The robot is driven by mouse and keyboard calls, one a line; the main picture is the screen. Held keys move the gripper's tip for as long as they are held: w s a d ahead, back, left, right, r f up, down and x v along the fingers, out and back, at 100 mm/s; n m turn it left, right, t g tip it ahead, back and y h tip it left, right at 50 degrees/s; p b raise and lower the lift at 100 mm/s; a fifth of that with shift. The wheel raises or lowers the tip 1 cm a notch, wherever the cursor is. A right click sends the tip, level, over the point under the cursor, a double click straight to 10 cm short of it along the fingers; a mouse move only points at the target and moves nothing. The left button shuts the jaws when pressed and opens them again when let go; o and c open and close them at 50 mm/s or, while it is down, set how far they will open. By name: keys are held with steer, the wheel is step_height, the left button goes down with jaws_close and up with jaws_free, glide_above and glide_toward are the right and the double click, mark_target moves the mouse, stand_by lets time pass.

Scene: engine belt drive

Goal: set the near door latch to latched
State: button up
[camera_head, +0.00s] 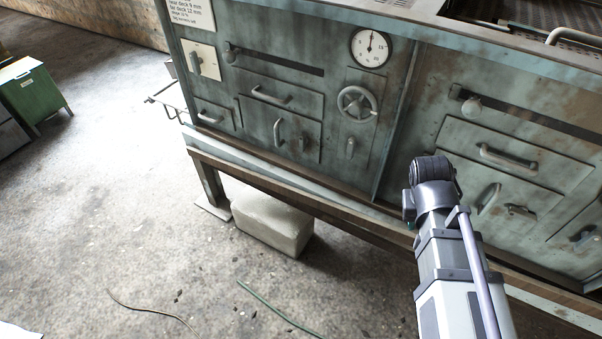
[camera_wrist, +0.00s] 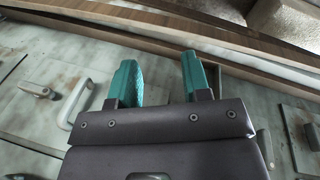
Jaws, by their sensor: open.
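The closer door latch (camera_head: 520,211) is a small dark lever on the right-hand oven door, just right of its upright door handle (camera_head: 487,198). It looks roughly level, slightly tilted. In the wrist view the same latch (camera_wrist: 37,90) lies left of the pale handle (camera_wrist: 75,105). A second, farther latch (camera_head: 302,143) sits on the left door and looks about upright. My gripper (camera_wrist: 162,80) shows two teal fingers apart, with nothing between them. It is in front of the cabinet, beside the handle and apart from the latch. In the head view my wrist hides the fingers.
A wooden rail (camera_head: 290,190) runs along the cabinet's lower front. Drawer handles (camera_head: 505,158), a handwheel (camera_head: 357,103) and a small knob (camera_head: 350,147) stick out from the face. A pale block (camera_head: 272,225) stands on the floor below. The floor in front is mostly clear.

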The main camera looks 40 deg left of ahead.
steer(key=a+f+n+t+b, duration=0.1)
steer(key=a+f+t+b, duration=0.3)
steer(key=a+f+b, duration=0.8)
steer(key=m+t+y+b, duration=0.5)
steer(key=t, duration=0.7)
glide_toward(301, 144)
steer(key=w, duration=0.3)
steer(key=w+a, duration=0.1)
steer(key=w, duration=0.2)
steer(key=w+a, duration=0.1)
steer(key=w, duration=0.3)
steer(key=shift+d, duration=0.1)
